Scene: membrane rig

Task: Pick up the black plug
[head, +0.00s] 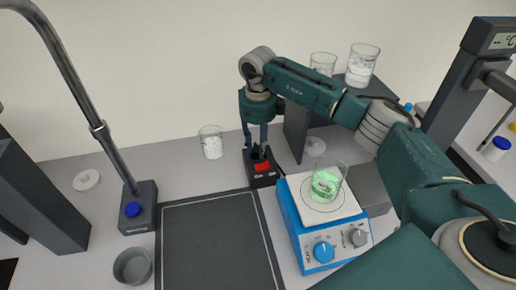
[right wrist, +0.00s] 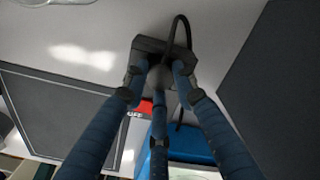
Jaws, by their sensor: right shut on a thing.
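The black plug (right wrist: 160,76) is between the fingers of my right gripper in the right wrist view, with a black cable (right wrist: 186,30) looping beside it. My right gripper (head: 258,148) points down in the head view, its fingers shut on the plug. The plug sits at a dark socket block (head: 262,181) with a red switch (head: 262,167) marked OFF. The fingers hide much of the plug, so I cannot tell whether it is clear of the socket. My left gripper is not in view.
A blue hotplate (head: 318,253) bearing a beaker of green liquid (head: 326,184) stands right of the socket. A white-filled beaker (head: 211,146) stands to the left. A dark mat (head: 215,245) lies in front, bare. A lamp-like stand (head: 138,215) is further left.

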